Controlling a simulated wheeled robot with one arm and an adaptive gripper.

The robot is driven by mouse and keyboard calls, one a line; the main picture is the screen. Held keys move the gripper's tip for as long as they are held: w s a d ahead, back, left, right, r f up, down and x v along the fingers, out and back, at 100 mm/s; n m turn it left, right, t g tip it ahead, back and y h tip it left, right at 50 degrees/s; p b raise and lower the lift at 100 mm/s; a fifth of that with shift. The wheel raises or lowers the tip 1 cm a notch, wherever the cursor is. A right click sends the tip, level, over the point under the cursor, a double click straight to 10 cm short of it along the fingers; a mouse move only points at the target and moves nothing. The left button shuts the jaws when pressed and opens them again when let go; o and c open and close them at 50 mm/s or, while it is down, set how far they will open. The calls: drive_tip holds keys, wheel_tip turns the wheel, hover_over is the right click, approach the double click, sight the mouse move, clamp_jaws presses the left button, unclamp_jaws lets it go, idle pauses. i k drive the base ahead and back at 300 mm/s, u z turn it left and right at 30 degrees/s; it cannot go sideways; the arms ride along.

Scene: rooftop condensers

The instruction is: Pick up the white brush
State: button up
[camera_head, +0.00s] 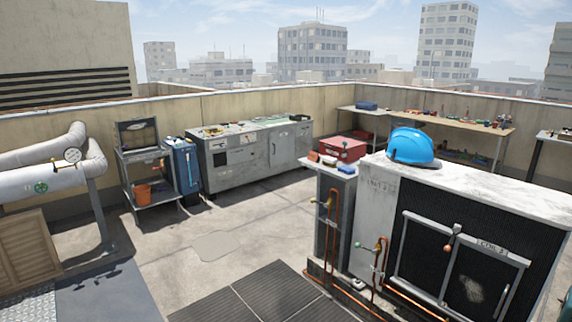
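I cannot make out a white brush for certain. Small items that are hard to tell apart lie on a narrow grey stand (333,220) right of the middle, among them a blue piece (346,169) and a whitish piece (330,160). More tiny items lie on the long grey cabinet (235,165) and on the back bench (440,121), too small to name. My gripper is not in view.
A condenser unit (480,187) with a blue hard hat (411,146) stands at right. A red toolbox (343,150) sits by the stand. Copper pipes (331,240) run down to the floor. A cart (145,165) stands left. The middle floor (215,245) is clear.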

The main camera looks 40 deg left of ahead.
sight(331, 162)
drive_tip(key=u, duration=1.05)
